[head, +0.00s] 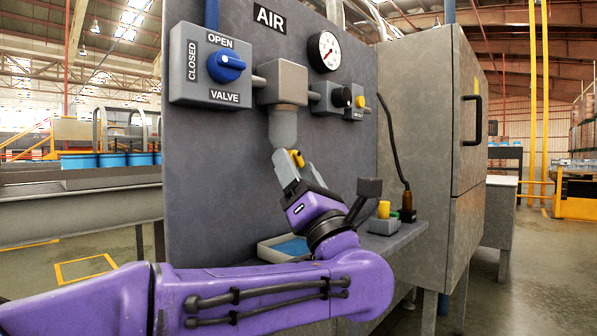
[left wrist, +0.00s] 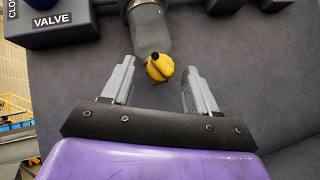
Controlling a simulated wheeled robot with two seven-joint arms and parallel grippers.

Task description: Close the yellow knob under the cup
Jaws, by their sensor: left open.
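The yellow knob (left wrist: 160,68) sits at the lower end of the grey cup (left wrist: 151,32), which hangs below the AIR panel's central block. In the head view the cup (head: 283,127) is clear, and the yellow knob (head: 297,158) shows partly behind my gripper fingers. My left gripper (head: 287,165) points up at the knob from below. In the left wrist view its two grey fingers (left wrist: 160,80) are open, with the knob between their tips and a gap on each side. I cannot tell how far the tips reach along it. My right gripper is not in view.
A blue valve knob (head: 226,66) on a box is at upper left of the panel (head: 215,180). A shelf (head: 395,235) carries small parts below. A grey cabinet (head: 430,110) stands at right.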

